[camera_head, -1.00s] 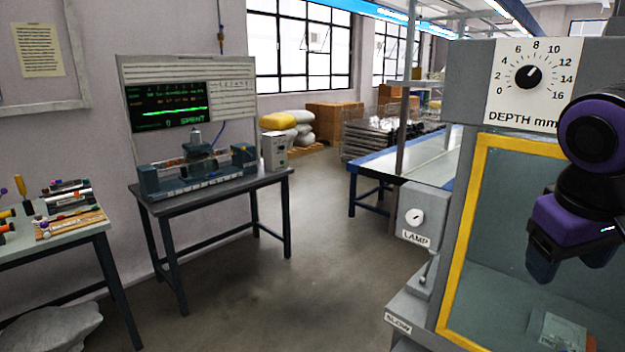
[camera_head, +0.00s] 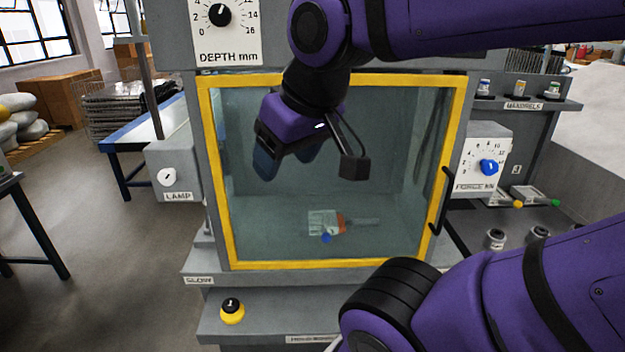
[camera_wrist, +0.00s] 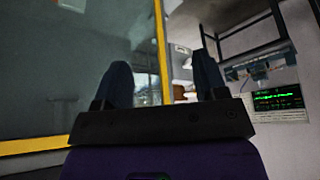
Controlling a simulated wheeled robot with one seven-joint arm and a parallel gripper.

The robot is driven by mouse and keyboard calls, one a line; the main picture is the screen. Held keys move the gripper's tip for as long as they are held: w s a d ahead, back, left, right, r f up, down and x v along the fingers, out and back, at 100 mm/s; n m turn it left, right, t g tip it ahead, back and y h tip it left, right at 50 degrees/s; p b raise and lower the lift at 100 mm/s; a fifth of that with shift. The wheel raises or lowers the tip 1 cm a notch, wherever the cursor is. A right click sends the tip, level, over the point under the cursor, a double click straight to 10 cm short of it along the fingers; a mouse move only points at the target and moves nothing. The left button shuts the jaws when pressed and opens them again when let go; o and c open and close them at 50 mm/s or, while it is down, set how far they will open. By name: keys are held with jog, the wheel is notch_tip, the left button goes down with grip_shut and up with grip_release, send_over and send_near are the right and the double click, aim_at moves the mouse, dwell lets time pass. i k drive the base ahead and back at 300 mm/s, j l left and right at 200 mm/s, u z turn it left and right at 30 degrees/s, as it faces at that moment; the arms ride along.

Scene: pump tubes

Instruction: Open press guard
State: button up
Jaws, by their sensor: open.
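The press guard (camera_head: 222,225) is a clear panel in a yellow frame on the front of the grey press. It stands shut across the press opening. A black upright handle (camera_head: 441,200) is on its right edge. My gripper (camera_head: 287,160) is open and empty in front of the upper left part of the guard, apart from the handle. In the wrist view, the open fingers of my gripper (camera_wrist: 161,68) show, with the guard's yellow edge (camera_wrist: 162,50) beyond them. Behind the panel lies a small pale part with an orange band (camera_head: 325,222).
A LAMP box (camera_head: 175,170) juts out left of the guard. A FORCE dial box (camera_head: 484,160) stands just right of the handle. A yellow and black button (camera_head: 232,312) is on the lower ledge. My own arm crosses the top and lower right. Open floor lies left.

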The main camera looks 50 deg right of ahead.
aim_at(204, 83)
jog(key=j+z, duration=0.35)
jog(key=k+j+z, duration=0.15)
jog(key=j+z, duration=0.2)
jog(key=k+j+z, duration=0.15)
jog(key=j+z, duration=0.2)
